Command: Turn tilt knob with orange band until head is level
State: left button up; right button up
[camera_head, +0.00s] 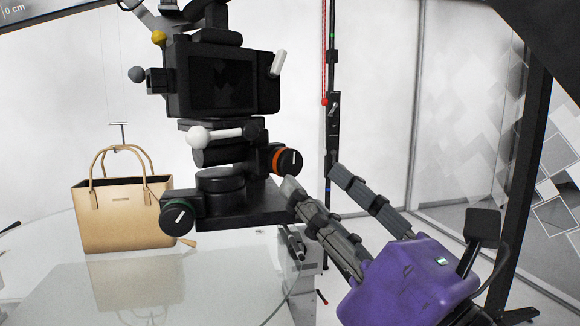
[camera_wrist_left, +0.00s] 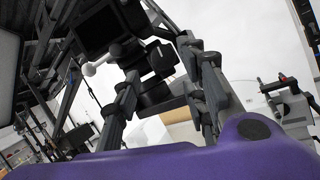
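The black tilt knob with the orange band (camera_head: 287,161) sits on the right side of the tripod head (camera_head: 225,185), with a white mark on its face. My left gripper (camera_head: 312,180), purple with grey fingers, is open just right of and below the knob. One fingertip is close to the knob; I cannot tell whether it touches. In the left wrist view the dark knob (camera_wrist_left: 161,59) shows between the spread fingers of the left gripper (camera_wrist_left: 165,65). The black camera (camera_head: 222,80) is mounted above the head; whether it is level is unclear. My right gripper is not in view.
A green-banded knob (camera_head: 178,217) is lower left on the head. White-tipped handles (camera_head: 198,136) stick out near the camera. A tan handbag (camera_head: 120,215) stands behind on the glossy round turntable (camera_head: 200,285). A dark vertical pole (camera_head: 330,130) stands behind the fingers.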

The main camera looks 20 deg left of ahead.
aim_at(289, 168)
pick_arm(q)
jog(key=p+x, duration=0.1)
jog(key=x, duration=0.4)
jog(key=shift+a+r, duration=0.2)
jog(key=shift+w+a, duration=0.3)
jog(key=shift+w, duration=0.05)
jog(key=shift+c, duration=0.4)
